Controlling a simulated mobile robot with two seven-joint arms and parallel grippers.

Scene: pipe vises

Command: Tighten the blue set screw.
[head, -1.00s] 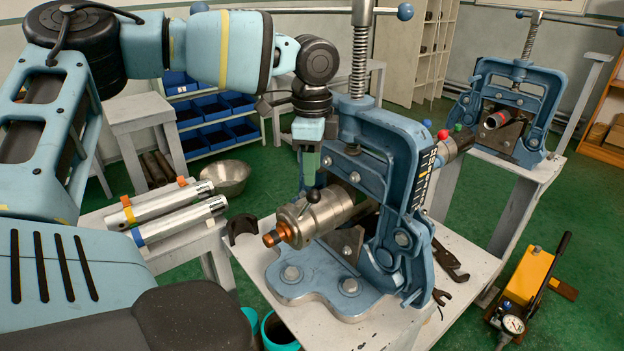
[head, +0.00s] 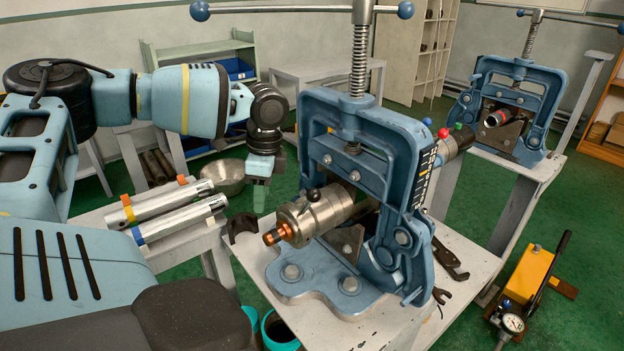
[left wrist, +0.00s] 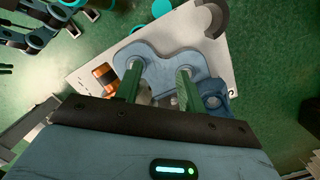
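A small blue-headed screw (head: 427,122) stands at the far end of the pipe, behind the near blue vise (head: 385,150). A red-headed screw (head: 443,134) and a green-headed one (head: 458,127) stand beside it. The vise holds a steel fitting (head: 325,210) with a copper tip and a black knob (head: 313,196) on top. My left gripper (head: 259,198) hangs left of the fitting, apart from it. In the left wrist view its green fingers (left wrist: 160,85) are spread with nothing gripped, above the vise base (left wrist: 160,62). The blue screw is not visible there. My right gripper is not in view.
Two silver cylinders (head: 175,212) lie on a side table at left, near a metal bowl (head: 225,176). Wrenches (head: 448,258) lie on the vise table (head: 375,328). A second vise (head: 510,105) stands behind right. A yellow pump (head: 528,276) is on the green floor.

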